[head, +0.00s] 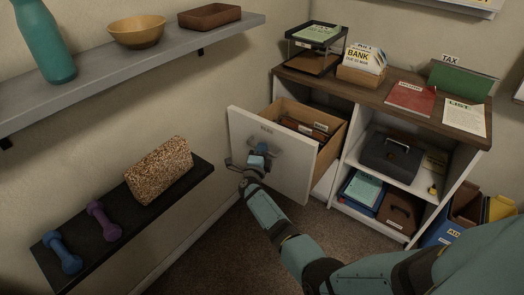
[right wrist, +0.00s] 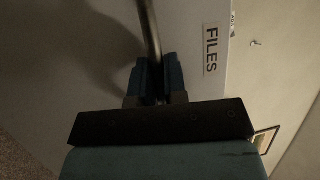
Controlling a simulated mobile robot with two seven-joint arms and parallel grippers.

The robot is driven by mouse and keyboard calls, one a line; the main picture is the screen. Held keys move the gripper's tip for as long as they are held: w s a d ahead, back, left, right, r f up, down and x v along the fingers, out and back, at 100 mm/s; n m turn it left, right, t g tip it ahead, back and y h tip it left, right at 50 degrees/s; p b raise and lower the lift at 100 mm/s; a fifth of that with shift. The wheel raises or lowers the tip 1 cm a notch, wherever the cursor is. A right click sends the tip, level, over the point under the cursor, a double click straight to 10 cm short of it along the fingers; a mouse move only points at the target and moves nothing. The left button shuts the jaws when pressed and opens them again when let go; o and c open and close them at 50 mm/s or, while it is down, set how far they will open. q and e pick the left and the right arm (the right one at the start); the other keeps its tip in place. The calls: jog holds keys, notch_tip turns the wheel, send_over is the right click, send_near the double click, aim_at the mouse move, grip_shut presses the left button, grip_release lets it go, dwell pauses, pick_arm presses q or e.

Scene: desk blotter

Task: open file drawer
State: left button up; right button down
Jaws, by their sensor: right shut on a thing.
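The file drawer (head: 262,165) has a white front and a wooden box, and it stands pulled out from the left end of the cabinet. Brown folders with small labels (head: 305,127) show inside it. My right gripper (head: 258,160) is at the drawer front. It is shut on the drawer's dark bar handle (right wrist: 149,32), which runs between the two blue fingers (right wrist: 155,78) in the right wrist view. A "FILES" label (right wrist: 211,49) is on the drawer front beside the handle. My left gripper is not in view.
The cabinet's wooden top (head: 376,91) holds a paper tray, a card box, a red folder and a list. A black cash box (head: 391,157) sits on its shelf. Wall shelves at left hold a bottle, bowl and dumbbells (head: 62,254). Carpet below the drawer is clear.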

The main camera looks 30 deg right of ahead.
jog(key=shift+a, duration=0.15)
jog(key=c, duration=1.2)
grip_release()
